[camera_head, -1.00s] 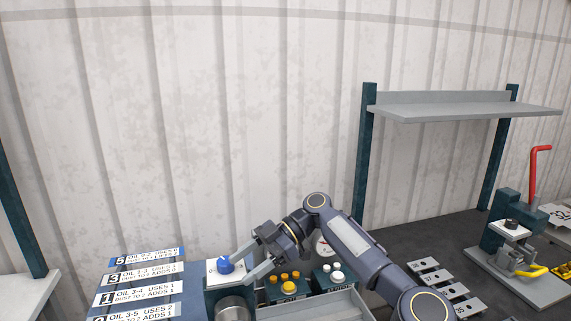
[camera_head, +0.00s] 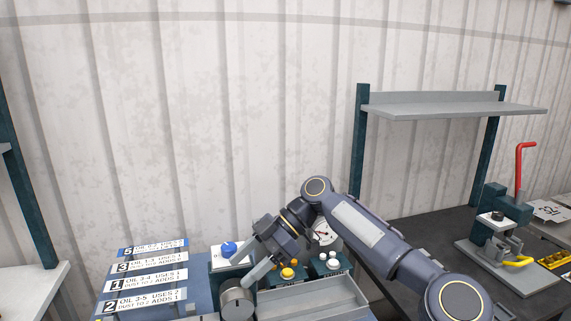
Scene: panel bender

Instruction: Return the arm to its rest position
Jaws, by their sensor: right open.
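My right arm comes in from the lower right and bends at an elbow joint above the bench. My right gripper (camera_head: 248,262) points down and left, open, with its fingers apart. Part of the button panel is hidden behind the gripper. My left gripper is not in view.
Numbered label plates (camera_head: 145,282) stand at the left. White buttons (camera_head: 332,260) and a grey tray (camera_head: 315,298) lie under my arm. A press with a red lever (camera_head: 521,165) stands on the dark table at right, below a grey shelf (camera_head: 450,107).

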